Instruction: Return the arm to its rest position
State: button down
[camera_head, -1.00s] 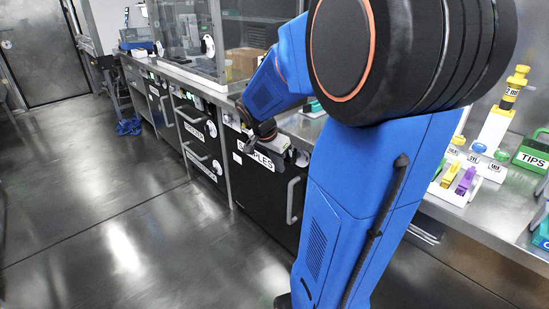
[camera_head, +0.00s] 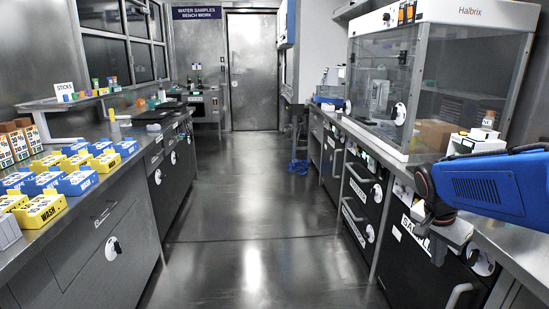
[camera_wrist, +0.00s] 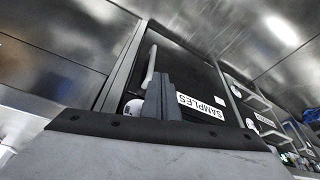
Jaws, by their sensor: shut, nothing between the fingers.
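My blue arm (camera_head: 490,186) reaches in from the right edge of the head view, in front of the right-hand bench. My gripper (camera_head: 452,236) hangs at its end, partly hidden behind the dark wrist joint. In the wrist view my gripper's fingers (camera_wrist: 160,95) are together with nothing between them. Behind them is a dark cabinet front (camera_wrist: 188,65) with a pale handle and a white SAMPLES label (camera_wrist: 200,106). I cannot tell the exact gap between fingers and cabinet.
The aisle floor (camera_head: 250,220) is clear up to a metal door (camera_head: 252,72). The left bench (camera_head: 100,190) holds several yellow and blue boxes. A glass-fronted hood (camera_head: 425,85) stands on the right bench. Drawer handles stick out below it.

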jog(key=s+a+n+t+y, duration=0.1)
jog(key=s+a+n+y, duration=0.1)
jog(key=s+a+n, duration=0.4)
jog(key=s+a+n+t+y, duration=0.1)
jog(key=s+a+n+t, duration=0.1)
jog(key=s+a+n, duration=0.4)
jog(key=shift+s+a+f+n+y, duration=0.25)
jog(key=shift+a+n, duration=0.65)
jog(key=shift+a, duration=1.95)
jog(key=shift+s+r, duration=0.1)
jog(key=shift+s, duration=0.05)
